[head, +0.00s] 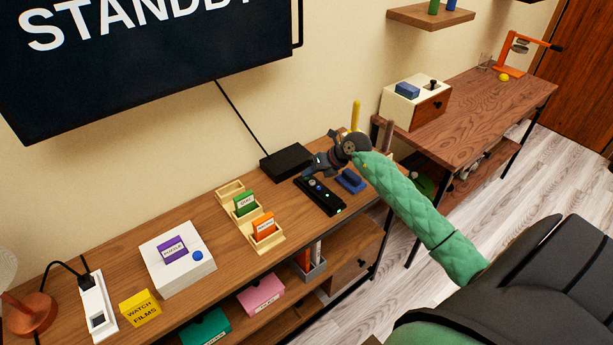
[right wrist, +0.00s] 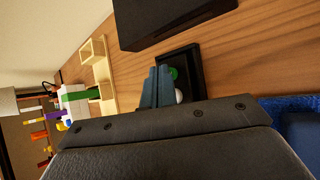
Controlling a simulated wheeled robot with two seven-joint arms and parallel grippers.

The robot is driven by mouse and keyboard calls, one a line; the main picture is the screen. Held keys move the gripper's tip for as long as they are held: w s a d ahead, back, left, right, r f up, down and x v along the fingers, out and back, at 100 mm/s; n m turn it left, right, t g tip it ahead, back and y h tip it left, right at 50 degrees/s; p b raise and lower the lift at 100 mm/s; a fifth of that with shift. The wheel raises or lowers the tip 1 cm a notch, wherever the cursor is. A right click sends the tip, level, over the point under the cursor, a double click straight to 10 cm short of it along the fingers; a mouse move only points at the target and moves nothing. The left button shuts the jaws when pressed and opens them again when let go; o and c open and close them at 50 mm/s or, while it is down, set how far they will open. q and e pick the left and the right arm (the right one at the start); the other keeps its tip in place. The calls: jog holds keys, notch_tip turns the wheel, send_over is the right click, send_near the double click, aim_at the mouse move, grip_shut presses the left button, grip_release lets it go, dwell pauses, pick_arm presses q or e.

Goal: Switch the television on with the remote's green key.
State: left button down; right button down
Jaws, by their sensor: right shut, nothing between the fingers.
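The television (head: 140,60) hangs on the wall at the upper left and reads "STANDBY", partly cut off by the frame. The black remote (head: 326,203) lies on the wooden sideboard, with light and coloured keys on it. In the right wrist view the remote (right wrist: 193,62) shows its green key (right wrist: 174,73) and a white key. My right gripper (head: 312,171) is shut and empty over the remote's far end. In the right wrist view its fingertips (right wrist: 157,70) appear just left of the green key; I cannot tell whether they touch the remote. My left gripper is out of view.
A black box (head: 288,162) stands behind the remote. A blue object (head: 351,181) lies close on its right. A wooden card holder (head: 264,243) stands to the left, with a white box (head: 178,262) beyond it. A second desk (head: 470,95) is at the right.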

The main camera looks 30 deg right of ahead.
jog(key=shift+r+p, duration=0.35)
jog(key=shift+r, duration=0.45)
notch_tip(320, 180, up, 5)
jog(key=shift+r+p, duration=0.1)
jog(key=shift+p, duration=1.1)
jog(key=shift+a, duration=0.1)
